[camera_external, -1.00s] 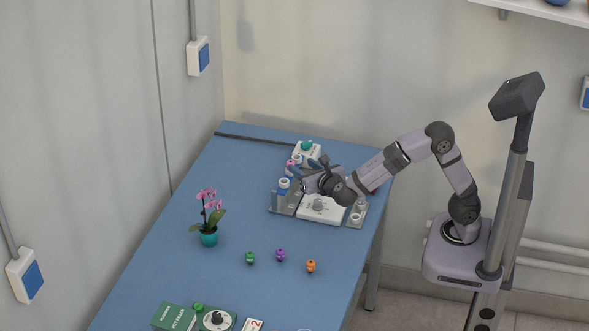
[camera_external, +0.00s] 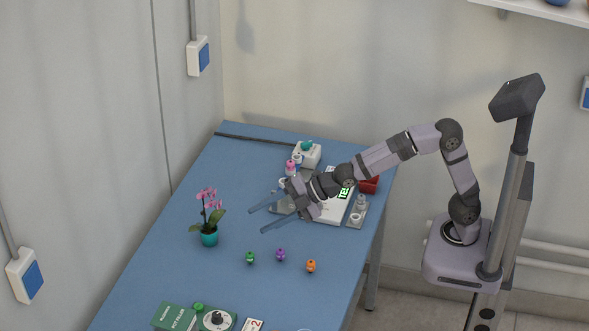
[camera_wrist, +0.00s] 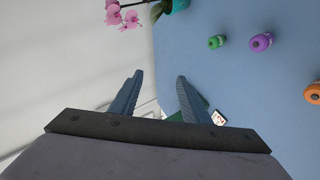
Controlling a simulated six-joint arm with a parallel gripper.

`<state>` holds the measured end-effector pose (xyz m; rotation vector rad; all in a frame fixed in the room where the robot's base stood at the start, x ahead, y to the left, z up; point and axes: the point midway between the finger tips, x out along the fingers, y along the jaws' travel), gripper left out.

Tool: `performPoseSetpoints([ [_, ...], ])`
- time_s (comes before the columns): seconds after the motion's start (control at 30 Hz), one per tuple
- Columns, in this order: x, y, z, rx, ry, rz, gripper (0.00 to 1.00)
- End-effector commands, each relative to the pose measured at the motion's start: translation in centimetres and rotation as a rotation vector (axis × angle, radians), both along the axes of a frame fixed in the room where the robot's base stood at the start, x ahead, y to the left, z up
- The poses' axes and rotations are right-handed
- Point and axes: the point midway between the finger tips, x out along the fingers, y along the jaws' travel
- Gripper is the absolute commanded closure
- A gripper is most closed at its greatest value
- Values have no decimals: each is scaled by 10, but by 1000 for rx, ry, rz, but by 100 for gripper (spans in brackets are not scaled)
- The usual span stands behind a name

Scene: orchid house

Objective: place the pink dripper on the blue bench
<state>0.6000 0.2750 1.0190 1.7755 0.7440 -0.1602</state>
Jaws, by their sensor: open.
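A small pink dripper (camera_external: 291,168) with a pale top shows at the back of the blue bench (camera_external: 190,250), in front of a white box and just behind my gripper's wrist. What it stands on is partly hidden. My gripper (camera_external: 257,221) is open and empty, with its two fingers reaching left over the bench, away from the pink dripper. In the wrist view its fingers (camera_wrist: 160,76) are apart with nothing between them. The pink dripper does not show in the wrist view.
Green (camera_external: 250,258), purple (camera_external: 281,255) and orange (camera_external: 311,266) drippers stand on the bench. A potted orchid (camera_external: 209,238) stands at left. A white device (camera_external: 333,209), grey holder (camera_external: 357,212), red box (camera_external: 369,186) and white box (camera_external: 307,155) are near the arm.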

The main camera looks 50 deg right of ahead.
Motion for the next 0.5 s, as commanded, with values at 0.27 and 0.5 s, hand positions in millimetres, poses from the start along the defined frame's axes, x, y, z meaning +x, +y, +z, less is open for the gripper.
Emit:
performPoseSetpoints([
  [0.27,47,-48,83,639,-189,-391,57],
  [0.5,47,-166,103,1005,-387,-854,57],
])
